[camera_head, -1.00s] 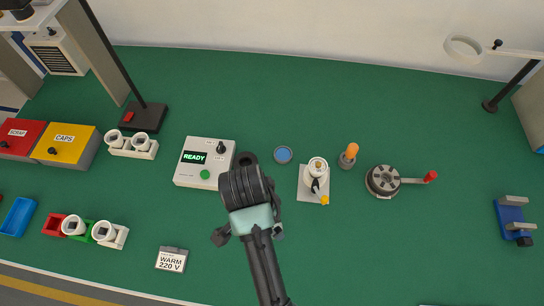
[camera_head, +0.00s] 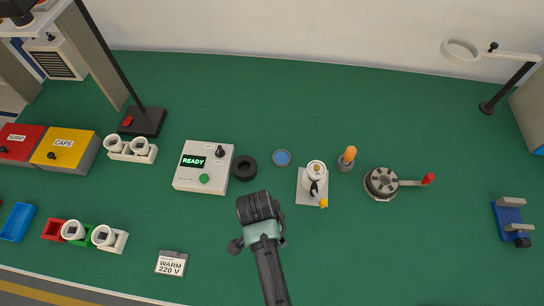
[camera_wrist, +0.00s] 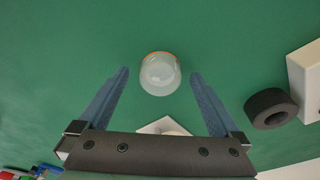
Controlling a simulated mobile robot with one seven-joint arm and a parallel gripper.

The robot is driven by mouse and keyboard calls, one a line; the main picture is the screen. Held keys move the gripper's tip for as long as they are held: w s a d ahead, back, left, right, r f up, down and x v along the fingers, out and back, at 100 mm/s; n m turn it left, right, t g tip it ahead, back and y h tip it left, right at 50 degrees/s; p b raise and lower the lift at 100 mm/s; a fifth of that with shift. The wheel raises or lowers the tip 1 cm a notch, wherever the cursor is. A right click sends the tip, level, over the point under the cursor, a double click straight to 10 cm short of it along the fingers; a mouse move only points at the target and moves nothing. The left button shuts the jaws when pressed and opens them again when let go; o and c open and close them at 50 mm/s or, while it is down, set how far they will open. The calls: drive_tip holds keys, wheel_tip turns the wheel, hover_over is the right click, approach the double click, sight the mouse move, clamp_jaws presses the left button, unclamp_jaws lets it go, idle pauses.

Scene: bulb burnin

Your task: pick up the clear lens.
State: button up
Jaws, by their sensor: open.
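The clear lens (camera_wrist: 160,77) is a rounded, see-through cup with a thin orange line at its upper edge in the wrist view. It stands on the green bench top, framed between the tips of my two blue-grey fingers. My gripper (camera_wrist: 159,73) is spread open, with one finger on each side of the lens and nothing held. Whether the tips are level with the lens or above it, I cannot tell. In the head view my dark wrist (camera_head: 258,207) shows below the black ring, and my arm hides the lens and the fingers.
The black ring (camera_head: 245,168) lies near the lens, beside the white READY box (camera_head: 190,180). A blue round dish (camera_head: 282,157) and a bulb stand on a white plate (camera_head: 305,199) are to the right. The WARM 220 V sign (camera_head: 171,264) stands lower left.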

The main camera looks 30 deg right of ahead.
drive_tip(key=c, duration=1.4)
drive_tip(key=shift+r, duration=0.1)
drive_tip(key=shift+r+p, duration=2.65)
drive_tip(key=shift+r, duration=4.55)
